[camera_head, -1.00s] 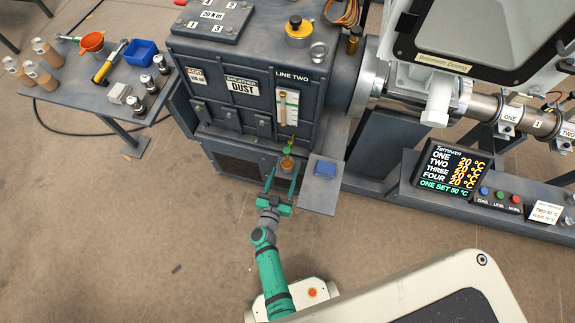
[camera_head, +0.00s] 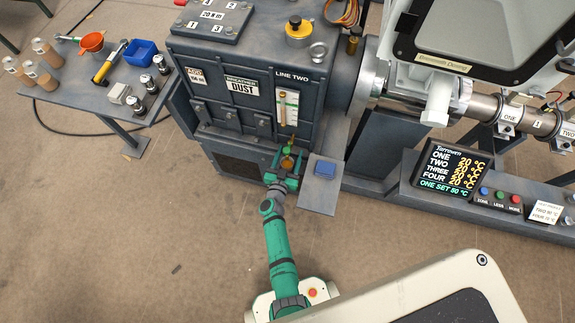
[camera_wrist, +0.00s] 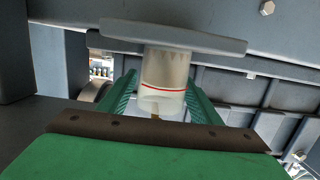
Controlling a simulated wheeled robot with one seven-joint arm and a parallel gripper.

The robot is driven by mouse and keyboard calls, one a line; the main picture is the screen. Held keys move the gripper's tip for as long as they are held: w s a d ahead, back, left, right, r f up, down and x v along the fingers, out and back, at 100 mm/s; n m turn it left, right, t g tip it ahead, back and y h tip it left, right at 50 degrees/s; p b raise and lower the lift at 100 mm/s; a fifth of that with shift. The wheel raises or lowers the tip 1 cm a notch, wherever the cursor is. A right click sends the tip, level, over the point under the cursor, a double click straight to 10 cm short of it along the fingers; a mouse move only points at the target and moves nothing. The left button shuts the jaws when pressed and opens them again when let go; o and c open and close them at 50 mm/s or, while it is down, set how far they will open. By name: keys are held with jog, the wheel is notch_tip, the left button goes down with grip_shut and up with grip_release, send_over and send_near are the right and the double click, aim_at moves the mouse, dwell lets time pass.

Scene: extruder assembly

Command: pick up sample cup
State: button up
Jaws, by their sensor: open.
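In the wrist view my gripper (camera_wrist: 160,92) has one finger left and one right of the cup. Whether either finger touches it is hard to tell. A grey plate (camera_wrist: 175,37) crosses the cup's end at the top of that view.
The grey machine housing (camera_head: 240,125) stands close behind the cup. A lit temperature display (camera_head: 452,172) is further right. Open floor lies to the left.

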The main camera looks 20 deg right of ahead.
jog(key=c, duration=1.2)
jog(key=shift+d, duration=0.1)
jog(key=shift+c, duration=0.2)
